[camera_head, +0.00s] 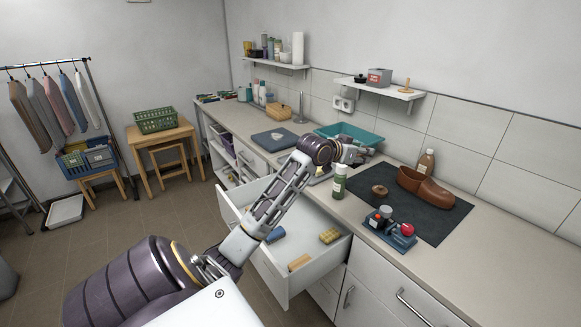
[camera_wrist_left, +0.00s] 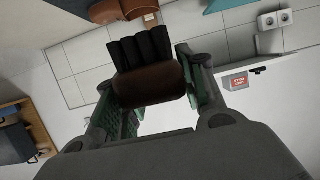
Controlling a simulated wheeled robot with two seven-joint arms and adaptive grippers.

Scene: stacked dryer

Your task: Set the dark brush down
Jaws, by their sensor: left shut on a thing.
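My left gripper (camera_head: 352,153) reaches over the counter near the teal basin (camera_head: 352,134). In the left wrist view my left gripper (camera_wrist_left: 146,68) is shut on the dark brush (camera_wrist_left: 150,87), with its brown back between the fingers and its black bristles pointing away from the palm. In the head view I cannot make out the brush clearly at the gripper. A dark mat (camera_head: 440,222) lies on the counter to the right, apart from the gripper. My right gripper is not in view.
On the mat are a brown shoe (camera_head: 425,187), a small round brown thing (camera_head: 379,190) and a brown bottle (camera_head: 425,162). An open drawer (camera_head: 290,262) juts out below.

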